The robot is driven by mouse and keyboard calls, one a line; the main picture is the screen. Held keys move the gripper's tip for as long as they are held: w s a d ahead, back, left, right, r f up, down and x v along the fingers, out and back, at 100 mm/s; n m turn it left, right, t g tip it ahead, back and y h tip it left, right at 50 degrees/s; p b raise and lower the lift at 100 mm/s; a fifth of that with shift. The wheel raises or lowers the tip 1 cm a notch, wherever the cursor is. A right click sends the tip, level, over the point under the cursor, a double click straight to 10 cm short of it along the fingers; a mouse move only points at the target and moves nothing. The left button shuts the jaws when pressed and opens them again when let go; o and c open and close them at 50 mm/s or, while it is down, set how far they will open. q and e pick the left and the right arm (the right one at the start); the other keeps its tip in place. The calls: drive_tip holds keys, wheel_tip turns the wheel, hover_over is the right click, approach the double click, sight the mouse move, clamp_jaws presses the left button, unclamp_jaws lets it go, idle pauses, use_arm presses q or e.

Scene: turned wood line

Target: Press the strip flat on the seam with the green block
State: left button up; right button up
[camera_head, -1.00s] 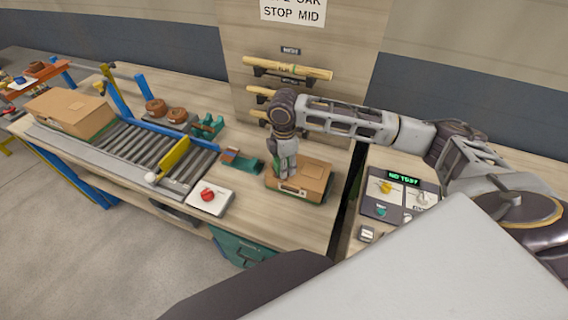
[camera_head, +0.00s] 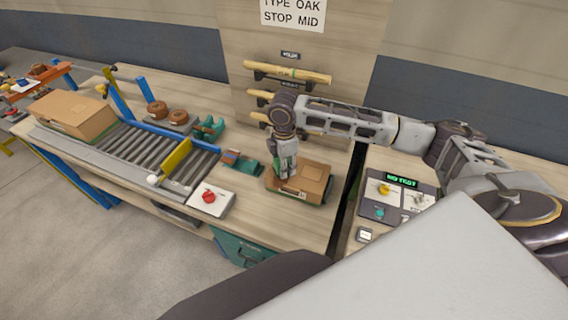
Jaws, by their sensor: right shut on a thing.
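A brown cardboard box (camera_head: 313,184) sits on the bench right of the conveyor, with green showing along its lower edge. My right gripper (camera_head: 286,172) points down at the left part of the box top, its fingers shut on a green block (camera_head: 291,161). The block is mostly covered by the fingers, and I cannot tell whether it touches the box. The strip and the seam are too small and too hidden by the hand to make out. My left gripper is not in view.
A roller conveyor (camera_head: 160,153) with another cardboard box (camera_head: 75,112) lies to the left. A switch box with a red knob (camera_head: 209,197) and a teal tool (camera_head: 243,164) are nearby. A control panel (camera_head: 398,196) stands to the right. Turned wood pieces (camera_head: 288,72) rest on the back board.

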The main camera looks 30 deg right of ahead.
drive_tip(key=shift+r+p, duration=1.75)
drive_tip(key=shift+p, duration=0.15)
drive_tip(key=shift+r, duration=1.1)
